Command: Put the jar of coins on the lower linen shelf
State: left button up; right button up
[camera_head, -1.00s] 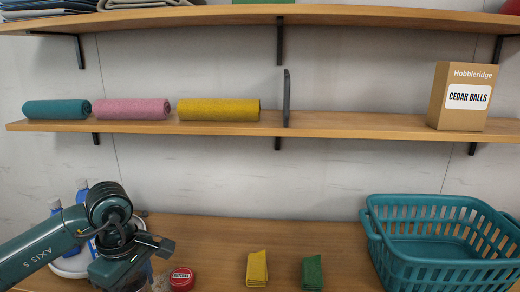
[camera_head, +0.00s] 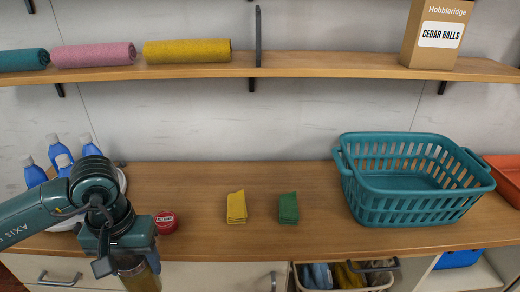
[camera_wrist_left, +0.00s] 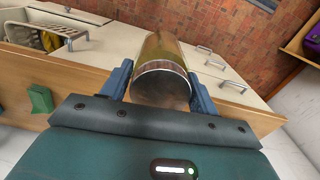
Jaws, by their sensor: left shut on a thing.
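My left gripper (camera_head: 128,262) is shut on the jar of coins (camera_head: 140,280), a clear jar with golden contents. It holds the jar at the counter's front edge, low in the head view; the jar's lower part is cut off by the frame. In the left wrist view the jar (camera_wrist_left: 165,68) sits between the two blue fingers, in front of the drawers. The lower linen shelf (camera_head: 330,67) runs across the wall above the counter. It bears teal, pink and yellow rolled towels (camera_head: 187,51), a dark upright divider (camera_head: 258,36) and a cedar balls box (camera_head: 436,35). My right gripper is not in view.
A red-lidded container (camera_head: 165,222) stands beside my gripper. Blue-and-white bottles (camera_head: 60,160) stand behind my arm. The shelf is bare between divider and box.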

aim_at(366, 62)
jog(key=z, duration=0.9)
jog(key=i+j+z, duration=0.35)
jog(key=j+z, duration=0.15)
jog(key=i+j, duration=0.15)
jog(key=j, duration=0.1)
